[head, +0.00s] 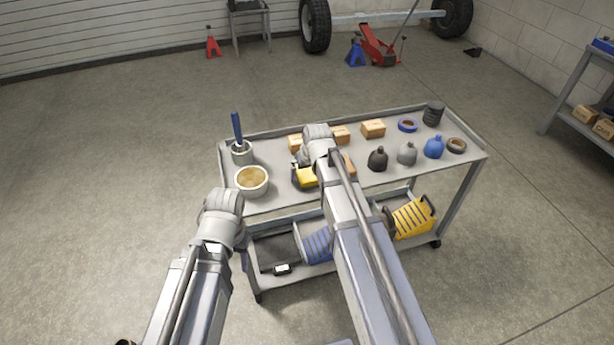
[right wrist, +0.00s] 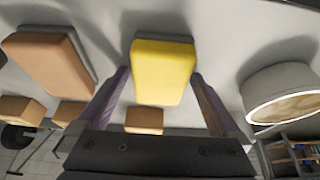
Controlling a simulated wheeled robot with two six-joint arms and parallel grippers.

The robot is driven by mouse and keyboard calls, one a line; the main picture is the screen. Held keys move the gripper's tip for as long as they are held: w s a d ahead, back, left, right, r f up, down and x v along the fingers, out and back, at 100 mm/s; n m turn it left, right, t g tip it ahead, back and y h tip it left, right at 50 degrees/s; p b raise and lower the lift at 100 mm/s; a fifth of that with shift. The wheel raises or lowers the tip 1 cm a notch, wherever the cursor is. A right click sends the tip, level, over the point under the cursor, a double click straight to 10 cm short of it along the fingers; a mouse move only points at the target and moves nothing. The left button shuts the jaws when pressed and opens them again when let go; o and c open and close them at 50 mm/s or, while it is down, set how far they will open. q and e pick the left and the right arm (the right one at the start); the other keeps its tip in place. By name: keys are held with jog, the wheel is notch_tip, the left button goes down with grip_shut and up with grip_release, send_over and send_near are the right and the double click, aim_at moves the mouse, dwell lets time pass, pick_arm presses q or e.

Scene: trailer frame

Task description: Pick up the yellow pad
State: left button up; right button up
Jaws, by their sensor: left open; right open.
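The yellow pad (head: 307,178) lies on the top shelf of the cart, partly hidden by my right wrist in the head view. In the right wrist view the yellow pad (right wrist: 162,72), with a grey underside, sits between the two fingers of my right gripper (right wrist: 160,78). The right fingers are open, with a gap on both sides of the pad. My left gripper (head: 222,202) hangs in front of the cart's left end, away from the pad; its fingers are mostly hidden by the wrist.
A white bowl (head: 251,181) stands left of the pad, and an orange-brown pad (right wrist: 48,62) lies on its other side. A cup with a blue handle (head: 240,150), several cardboard boxes (head: 373,128), bottles (head: 407,153) and tape rings (head: 408,125) share the cart top (head: 280,204).

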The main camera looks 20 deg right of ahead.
aim_at(307, 172)
jog(key=shift+f, duration=0.1)
jog(key=shift+c, duration=0.2)
jog(key=c, duration=1.2)
jog(key=shift+c, duration=0.2)
notch_tip(307, 172, up, 10)
jog(key=p, duration=1)
jog(key=shift+r, duration=0.25)
jog(key=o, duration=0.8)
jog(key=c, duration=0.6)
jog(key=shift+f, duration=0.1)
jog(key=shift+c, duration=0.2)
